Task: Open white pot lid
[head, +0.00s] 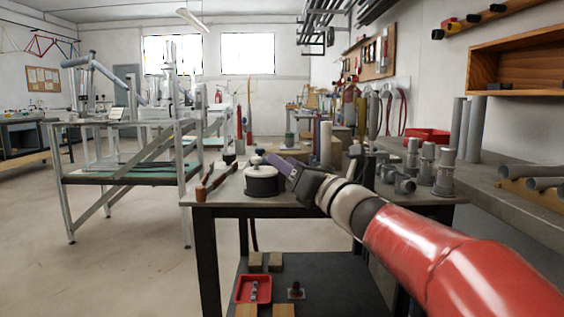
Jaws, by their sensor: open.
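The white pot (262,181) stands on the dark workbench near its left end, with a dark band at its base. Its light lid (257,161) is on top, with a dark rim and a small knob. My red arm reaches in from the lower right. My gripper (283,170) is at the pot's right side, close to the lid. It is open and looks empty. Its fingertips are small and partly hidden by the purple-grey gripper body, so I cannot tell whether they touch the pot or lid.
A wooden-handled hammer (213,181) lies left of the pot. Grey pipe fittings (445,170) stand on the right of the bench. A red tray (253,289) and wooden blocks are on the lower shelf. The floor (130,275) at left is clear.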

